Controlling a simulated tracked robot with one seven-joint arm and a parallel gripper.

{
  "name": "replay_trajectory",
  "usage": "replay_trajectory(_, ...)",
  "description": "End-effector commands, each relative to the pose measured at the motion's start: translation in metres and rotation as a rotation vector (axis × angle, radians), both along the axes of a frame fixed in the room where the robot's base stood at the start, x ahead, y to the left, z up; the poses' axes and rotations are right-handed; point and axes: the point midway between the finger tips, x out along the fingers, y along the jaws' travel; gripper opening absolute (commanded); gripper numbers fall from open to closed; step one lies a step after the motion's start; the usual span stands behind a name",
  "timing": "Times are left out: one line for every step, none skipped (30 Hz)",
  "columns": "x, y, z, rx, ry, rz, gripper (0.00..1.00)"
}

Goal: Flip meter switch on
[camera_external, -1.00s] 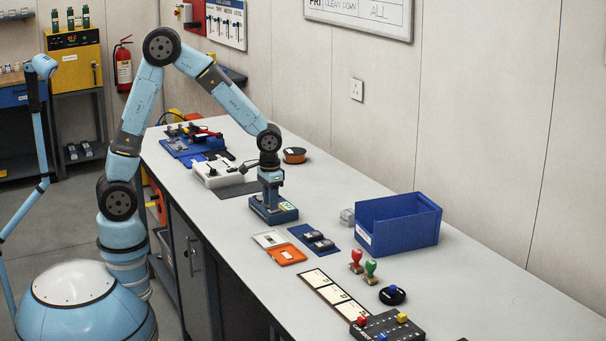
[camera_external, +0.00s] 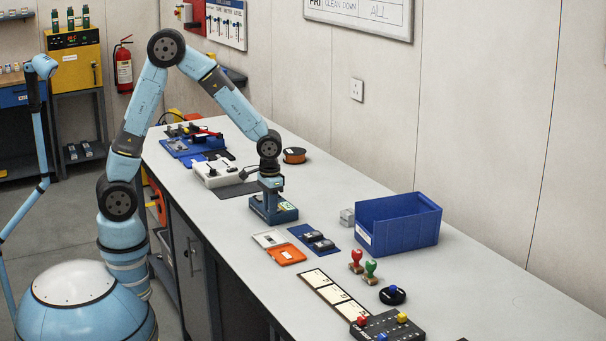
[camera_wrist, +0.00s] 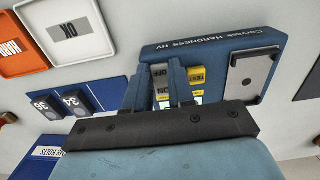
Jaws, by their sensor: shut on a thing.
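The meter is a blue hardness tester (camera_external: 273,210) on the bench, lettered "Corvask HARDNESS HV" in the wrist view (camera_wrist: 225,45). Its face has grey OFF and ON labels, a yellow TEST label (camera_wrist: 196,75) and a grey plate (camera_wrist: 252,75) at the right. My gripper (camera_wrist: 158,72) is at the face beside these labels, its two dark blue fingers on either side of the OFF and ON marks. It is shut on the meter switch, which the fingers mostly hide. In the external view my gripper (camera_external: 271,188) points down onto the meter.
A blue bin (camera_external: 398,222) stands to the right. A white box (camera_external: 217,174) stands behind the meter.

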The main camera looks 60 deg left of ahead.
Motion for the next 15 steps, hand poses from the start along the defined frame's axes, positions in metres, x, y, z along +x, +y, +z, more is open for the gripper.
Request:
replay_trajectory(0.0003, 0.0002, 0.0002, 0.000, 0.002, 0.000, 0.00)
replay_trajectory(0.0006, 0.0002, 0.0002, 0.000, 0.005, 0.001, 0.00)
replay_trajectory(0.0012, 0.0003, 0.0002, 0.001, 0.013, 0.001, 0.00)
replay_trajectory(0.0019, 0.0003, 0.0002, 0.001, 0.022, 0.000, 0.00)
replay_trajectory(0.0024, 0.0004, 0.0003, 0.001, 0.035, 0.000, 0.00)
replay_trajectory(0.0032, 0.0003, 0.0002, 0.001, 0.056, 0.002, 0.00)
replay_trajectory(0.0036, 0.0003, 0.0004, 0.001, 0.074, 0.002, 0.00)
replay_trajectory(0.0045, 0.0003, 0.0009, 0.001, 0.093, 0.001, 0.00)
replay_trajectory(0.0052, 0.0002, 0.0011, 0.001, 0.121, 0.002, 0.00)
replay_trajectory(0.0059, 0.0000, 0.0011, 0.000, 0.141, 0.002, 0.00)
replay_trajectory(0.0066, 0.0000, 0.0013, 0.000, 0.161, 0.001, 0.00)
replay_trajectory(0.0071, 0.0001, 0.0017, 0.001, 0.186, 0.001, 0.00)
replay_trajectory(0.0077, 0.0000, 0.0021, 0.000, 0.205, 0.002, 0.00)
replay_trajectory(0.0082, 0.0000, 0.0020, 0.000, 0.221, 0.002, 0.00)
replay_trajectory(0.0085, 0.0002, 0.0020, 0.000, 0.241, 0.001, 0.00)
